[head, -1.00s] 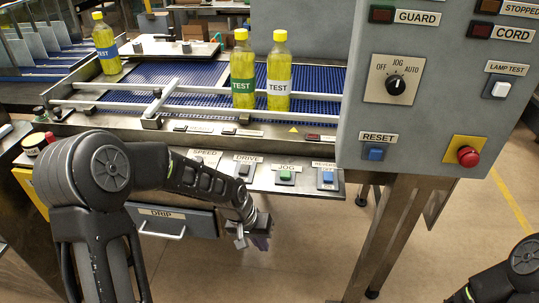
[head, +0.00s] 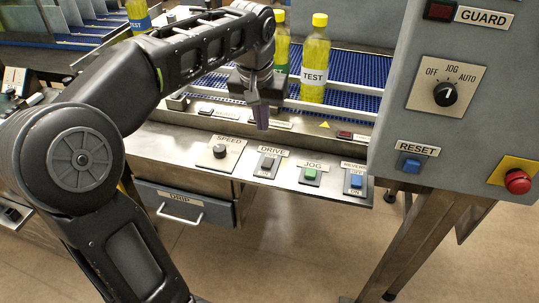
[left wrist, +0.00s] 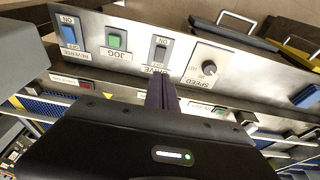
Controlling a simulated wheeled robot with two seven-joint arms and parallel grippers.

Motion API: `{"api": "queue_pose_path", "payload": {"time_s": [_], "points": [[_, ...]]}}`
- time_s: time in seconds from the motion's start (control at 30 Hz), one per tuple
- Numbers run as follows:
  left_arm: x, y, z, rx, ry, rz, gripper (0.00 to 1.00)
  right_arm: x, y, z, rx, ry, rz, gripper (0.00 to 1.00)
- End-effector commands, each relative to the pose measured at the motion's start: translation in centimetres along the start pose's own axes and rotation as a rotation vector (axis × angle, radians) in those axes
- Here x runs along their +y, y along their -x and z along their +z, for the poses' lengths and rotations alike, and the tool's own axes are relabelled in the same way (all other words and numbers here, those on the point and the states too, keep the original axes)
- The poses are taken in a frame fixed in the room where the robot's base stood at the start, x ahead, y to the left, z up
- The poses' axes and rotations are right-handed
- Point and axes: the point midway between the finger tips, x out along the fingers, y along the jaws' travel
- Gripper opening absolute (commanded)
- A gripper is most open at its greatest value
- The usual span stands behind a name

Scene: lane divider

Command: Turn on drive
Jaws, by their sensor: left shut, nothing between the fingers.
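The DRIVE switch (head: 267,164) is a dark rocker on a small plate on the sloping metal panel, between the SPEED knob (head: 220,151) and the green JOG button (head: 310,174). It also shows in the left wrist view (left wrist: 160,52), with ON and OFF marks; its position is too small to tell. My left gripper (head: 262,121) is shut and empty, pointing down above and behind the DRIVE label, apart from the switch. In the left wrist view its purple fingers (left wrist: 160,92) end just beside the DRIVE label and partly cover it. My right gripper is out of view.
The blue REVERSE switch (head: 355,183) is right of JOG. Yellow bottles (head: 314,60) stand on the blue conveyor behind. A grey control box (head: 440,125) with RESET button, mode knob and red stop button (head: 517,181) rises on the right. A DRIP drawer (head: 180,205) is below.

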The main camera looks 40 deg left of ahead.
Motion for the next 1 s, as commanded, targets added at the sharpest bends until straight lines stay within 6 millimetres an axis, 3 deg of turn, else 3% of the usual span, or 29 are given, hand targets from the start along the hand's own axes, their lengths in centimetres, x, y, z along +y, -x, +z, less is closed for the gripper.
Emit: {"api": "queue_pose_path", "payload": {"time_s": [0.17, 0.37, 0.8, 1.0], "points": [[0.0, -0.4, 0.0, -0.002, -0.001, 0.000, 0.00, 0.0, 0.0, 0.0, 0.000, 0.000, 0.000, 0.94], [0.0, -2.2, 0.1, -0.004, -0.001, 0.000, 0.00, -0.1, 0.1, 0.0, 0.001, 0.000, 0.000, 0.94], [0.0, -10.6, 0.2, -0.006, -0.001, 0.000, 0.00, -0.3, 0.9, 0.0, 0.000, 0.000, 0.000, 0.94], [0.0, -13.0, 1.2, -0.003, -0.001, 0.000, 0.00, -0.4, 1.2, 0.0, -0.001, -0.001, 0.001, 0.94]]}}
